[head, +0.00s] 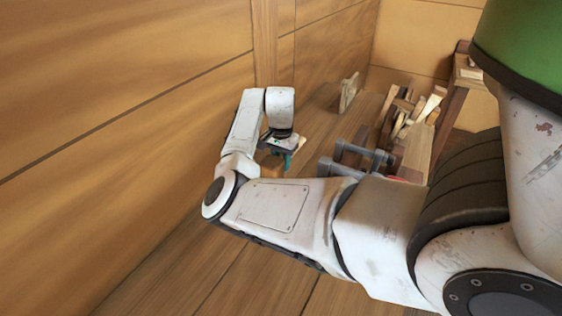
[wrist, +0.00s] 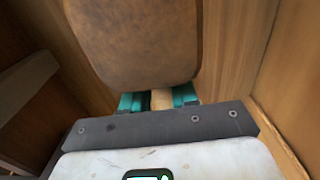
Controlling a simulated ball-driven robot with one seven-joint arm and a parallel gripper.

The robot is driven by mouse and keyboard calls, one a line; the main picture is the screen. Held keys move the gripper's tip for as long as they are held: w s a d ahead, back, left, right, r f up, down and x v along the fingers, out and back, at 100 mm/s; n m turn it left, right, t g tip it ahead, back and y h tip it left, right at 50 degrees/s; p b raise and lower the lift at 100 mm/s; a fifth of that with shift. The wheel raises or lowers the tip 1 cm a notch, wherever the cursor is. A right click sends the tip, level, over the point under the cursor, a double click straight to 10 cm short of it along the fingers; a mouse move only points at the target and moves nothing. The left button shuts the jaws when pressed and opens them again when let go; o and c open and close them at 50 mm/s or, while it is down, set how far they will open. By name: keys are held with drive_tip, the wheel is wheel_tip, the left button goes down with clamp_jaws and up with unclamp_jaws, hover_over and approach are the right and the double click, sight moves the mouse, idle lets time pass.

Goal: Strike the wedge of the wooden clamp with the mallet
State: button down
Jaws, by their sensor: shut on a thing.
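My gripper (head: 284,156) is shut on the light wooden handle (wrist: 162,99) of the mallet. In the wrist view its teal fingers sit on both sides of the handle, just below the mallet's big brown head (wrist: 138,40). In the head view the mallet's head (head: 268,162) shows only in part, as a small brown block beside the fingers, close to the planked hull wall. A pale upright wooden piece (head: 349,92) stands farther back by the wall; it may be the wooden clamp, but I cannot make out a wedge. The wrist view shows no clear clamp; the mallet head covers much of it.
Grey bar clamps (head: 362,152) lie to the right of my gripper. Behind them is a pile of pale wooden pieces (head: 405,112) next to a dark wooden stand (head: 455,95). The hull wall (head: 130,90) rises close on the left. Some plank floor is bare at the front.

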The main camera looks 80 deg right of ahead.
wheel_tip(320, 180, up, 8)
drive_tip(key=p, duration=0.7)
drive_tip(key=c, duration=1.6)
unclamp_jaws()
clamp_jaws()
